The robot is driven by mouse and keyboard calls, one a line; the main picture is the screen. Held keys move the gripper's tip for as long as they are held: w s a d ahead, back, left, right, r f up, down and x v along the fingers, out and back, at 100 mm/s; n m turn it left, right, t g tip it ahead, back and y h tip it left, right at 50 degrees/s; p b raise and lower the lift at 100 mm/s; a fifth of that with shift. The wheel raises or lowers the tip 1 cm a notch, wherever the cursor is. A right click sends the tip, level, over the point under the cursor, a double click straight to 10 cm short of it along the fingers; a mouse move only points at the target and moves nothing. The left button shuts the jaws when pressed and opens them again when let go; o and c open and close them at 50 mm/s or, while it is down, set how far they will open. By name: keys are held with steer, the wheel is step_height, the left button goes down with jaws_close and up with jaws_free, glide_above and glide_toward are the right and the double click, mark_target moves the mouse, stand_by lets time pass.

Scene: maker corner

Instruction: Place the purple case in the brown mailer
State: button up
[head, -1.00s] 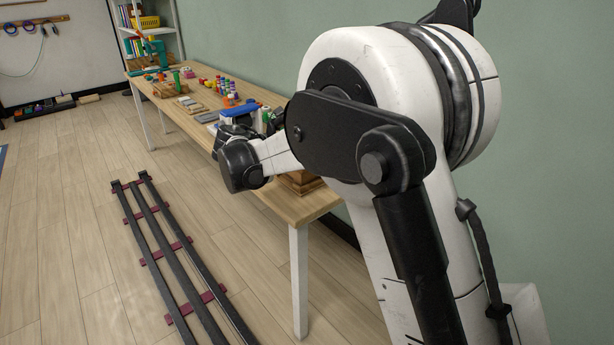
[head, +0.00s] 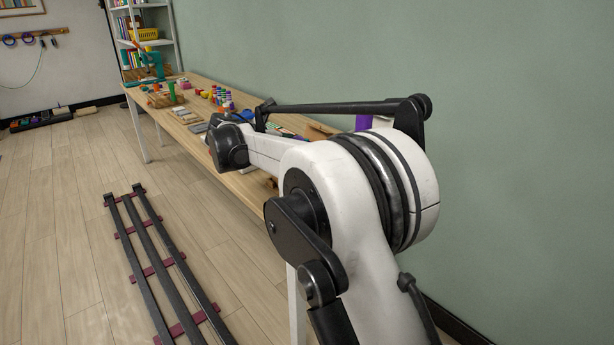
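The end of my arm, with its dark wrist, is over the table's near half. My gripper is mostly hidden behind the wrist, so I cannot see its fingers or whether it holds anything. A purple thing (head: 363,122) shows in part behind my arm near the table's right end; I cannot tell whether it is the purple case. A brown patch (head: 322,128) shows just left of it; I cannot tell whether it is the brown mailer.
The long wooden table (head: 262,186) runs along the green wall. Several small coloured jars (head: 221,97) and flat grey pieces (head: 184,115) lie on it. A shelf (head: 146,42) stands at the far end. A dark rail frame (head: 152,262) lies on the floor, left of the table.

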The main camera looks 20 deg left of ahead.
step_height(320, 180, down, 8)
steer(key=shift+f+b, duration=0.1)
steer(key=shift+b, duration=1.05)
steer(key=shift+f, duration=0.35)
steer(key=shift+f, duration=0.25)
steer(key=o, duration=0.9)
steer(key=shift+r, duration=0.55)
steer(key=p+v, duration=0.3)
steer(key=v, duration=0.9)
steer(key=shift+r, duration=0.2)
